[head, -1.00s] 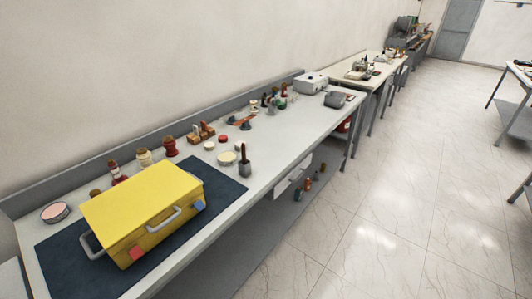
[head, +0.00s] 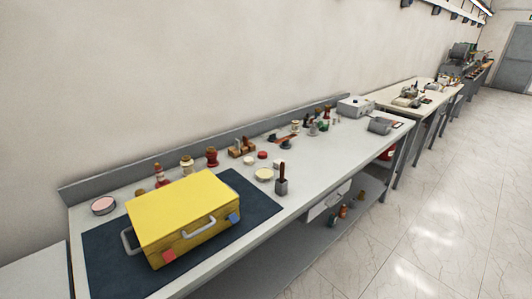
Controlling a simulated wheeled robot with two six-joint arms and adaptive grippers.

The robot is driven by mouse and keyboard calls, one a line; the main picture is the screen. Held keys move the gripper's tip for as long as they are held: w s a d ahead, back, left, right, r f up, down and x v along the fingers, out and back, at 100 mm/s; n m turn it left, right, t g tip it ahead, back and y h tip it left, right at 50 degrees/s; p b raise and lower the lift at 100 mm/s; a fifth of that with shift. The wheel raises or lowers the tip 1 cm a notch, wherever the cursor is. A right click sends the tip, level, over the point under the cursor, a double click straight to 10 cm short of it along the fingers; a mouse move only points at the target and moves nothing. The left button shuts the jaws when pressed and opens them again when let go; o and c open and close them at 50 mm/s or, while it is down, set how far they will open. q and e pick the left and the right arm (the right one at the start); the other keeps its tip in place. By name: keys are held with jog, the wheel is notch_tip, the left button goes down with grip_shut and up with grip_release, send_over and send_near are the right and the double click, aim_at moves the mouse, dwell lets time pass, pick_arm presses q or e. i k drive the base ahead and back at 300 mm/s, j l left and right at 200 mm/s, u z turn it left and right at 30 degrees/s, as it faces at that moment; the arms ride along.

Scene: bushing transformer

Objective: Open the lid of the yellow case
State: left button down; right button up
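The yellow case (head: 184,211) sits shut on a dark blue mat (head: 110,264) at the near left end of the long grey workbench (head: 330,150). A grey handle (head: 200,228) is on its front face, between a red latch (head: 169,256) and a blue latch (head: 233,218). Another grey handle (head: 128,241) is on its left end. The back of the case is hidden. Neither of my grippers is in view.
A pink-topped round tin (head: 103,206) stands left of the case. Several small bottles and jars stand behind it, including a red one (head: 211,157). A grey holder with a brush (head: 281,184) stands to its right. Tiled floor (head: 420,235) in front is clear.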

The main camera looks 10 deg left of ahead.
aim_at(160, 217)
jog(key=u, duration=0.4)
jog(key=l+u, duration=0.15)
jog(key=u, duration=0.3)
jog(key=i+u, duration=0.1)
jog(key=u, duration=0.3)
jog(key=l+u, duration=0.15)
jog(key=u, duration=0.3)
